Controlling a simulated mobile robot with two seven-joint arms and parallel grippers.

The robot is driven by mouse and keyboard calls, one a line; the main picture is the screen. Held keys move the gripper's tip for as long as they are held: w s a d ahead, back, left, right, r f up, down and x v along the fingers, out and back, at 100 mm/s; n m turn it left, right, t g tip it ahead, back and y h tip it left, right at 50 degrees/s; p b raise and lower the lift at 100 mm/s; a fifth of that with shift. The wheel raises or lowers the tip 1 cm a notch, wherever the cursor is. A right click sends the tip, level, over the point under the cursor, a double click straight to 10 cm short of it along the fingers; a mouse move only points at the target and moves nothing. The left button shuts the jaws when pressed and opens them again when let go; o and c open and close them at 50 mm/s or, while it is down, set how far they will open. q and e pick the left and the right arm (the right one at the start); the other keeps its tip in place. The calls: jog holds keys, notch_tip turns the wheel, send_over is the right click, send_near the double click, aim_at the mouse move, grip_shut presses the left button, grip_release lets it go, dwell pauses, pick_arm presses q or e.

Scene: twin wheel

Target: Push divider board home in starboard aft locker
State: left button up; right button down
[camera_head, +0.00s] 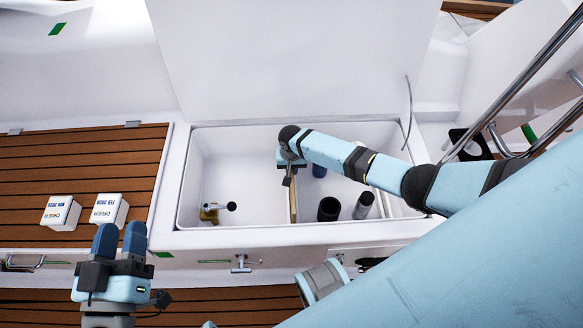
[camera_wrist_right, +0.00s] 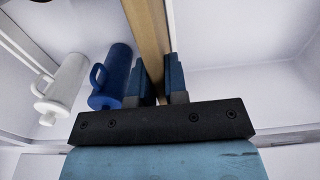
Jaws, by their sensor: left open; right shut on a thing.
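The open white locker (camera_head: 186,205) is in the middle of the head view, its lid (camera_head: 290,60) raised behind it. The divider board (camera_head: 293,205) stands on edge inside the locker, a narrow wooden strip seen from above. My right gripper (camera_head: 289,175) reaches down into the locker and is shut on the board's top edge. In the right wrist view the wooden board (camera_wrist_right: 146,30) runs between the two blue fingers (camera_wrist_right: 163,85). The board's lower edge is hidden, so I cannot tell how it sits. My left gripper (camera_head: 119,240) is open and empty, outside the locker at front left.
A brass fitting with a black handle (camera_head: 211,212) is left of the board. A dark cylinder (camera_head: 329,209) and a grey one (camera_head: 364,205) stand to its right. Two white boxes (camera_head: 60,213) (camera_head: 109,209) sit on the teak seat.

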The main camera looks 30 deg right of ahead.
pick_arm(q)
jog(key=shift+f+b, duration=1.45)
jog(key=shift+f, duration=0.1)
pick_arm(e)
jog(key=shift+f, duration=2.4)
jog(key=c, duration=1.1)
grip_release()
pick_arm(q)
jog(key=shift+r, duration=0.15)
pick_arm(e)
notch_tip(320, 180, up, 2)
jog(key=shift+r+p, duration=0.2)
jog(key=shift+p, duration=0.6)
pick_arm(q)
jog(key=s+a+f+g+y+p, duration=0.2)
jog(key=a+f+g+y+p, duration=0.1)
jog(key=f, duration=0.6)
jog(key=shift+s+a+g+y+p, duration=0.15)
jog(key=shift+a+g+y+p, duration=0.25)
jog(key=shift+a+g+p, duration=0.3)
pick_arm(e)
notch_tip(320, 180, up, 12)
jog(key=shift+f, duration=0.25)
pick_arm(q)
jog(key=shift+d+r, duration=0.1)
